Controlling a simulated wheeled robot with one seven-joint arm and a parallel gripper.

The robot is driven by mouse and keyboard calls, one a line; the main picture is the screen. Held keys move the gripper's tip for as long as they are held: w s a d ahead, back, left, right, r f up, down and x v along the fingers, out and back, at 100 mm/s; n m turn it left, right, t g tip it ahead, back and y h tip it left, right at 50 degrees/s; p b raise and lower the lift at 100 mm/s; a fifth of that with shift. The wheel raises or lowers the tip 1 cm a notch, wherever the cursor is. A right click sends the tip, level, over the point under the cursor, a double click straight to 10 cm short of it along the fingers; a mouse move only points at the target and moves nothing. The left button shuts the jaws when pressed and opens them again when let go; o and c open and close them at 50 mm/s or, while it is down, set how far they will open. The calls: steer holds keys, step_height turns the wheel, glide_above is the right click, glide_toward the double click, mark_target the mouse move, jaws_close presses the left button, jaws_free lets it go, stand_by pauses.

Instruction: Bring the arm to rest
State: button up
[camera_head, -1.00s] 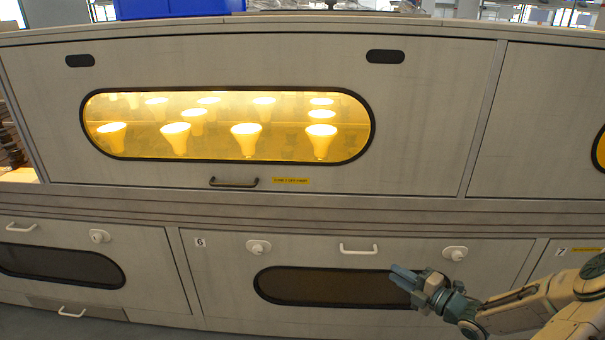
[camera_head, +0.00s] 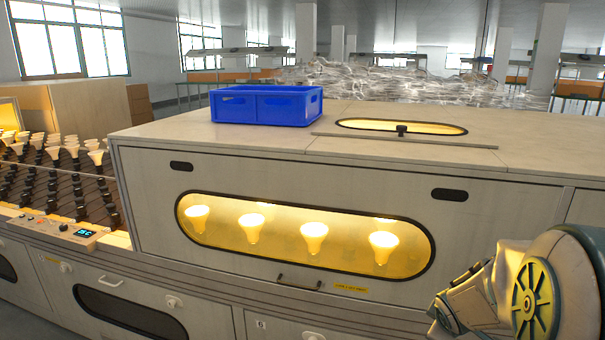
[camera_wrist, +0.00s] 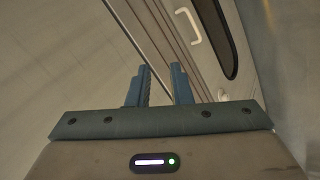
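My gripper (camera_wrist: 161,78) shows in the wrist view as two blue fingers standing a little apart, with nothing between them. Beyond the fingers are a pale plain surface, a grey panel with a white handle (camera_wrist: 189,25), and part of a dark-rimmed window. In the head view my arm is folded at the lower right, close to the camera. The gripper's fingers cannot be made out there.
The burn-in cabinet (camera_head: 150,200) fills the front, with lit bulbs (camera_head: 314,236) behind its oval window. A blue crate (camera_head: 265,104) sits on top. Racks of bulbs (camera_head: 70,170) stand at the left. Wrapped goods (camera_head: 400,82) lie behind.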

steer(key=s+a+r+m+g+y+p, duration=0.3)
steer(key=s+a+r+m+p, duration=0.6)
steer(key=s+a+r, duration=0.7)
step_height(320, 180, up, 2)
steer(key=shift+s+r+g+p, duration=0.2)
steer(key=shift+s+g+p, duration=0.35)
steer(key=shift+s, duration=0.55)
steer(key=shift+a, duration=0.1)
steer(key=o, duration=0.3)
steer(key=shift+o, duration=0.4)
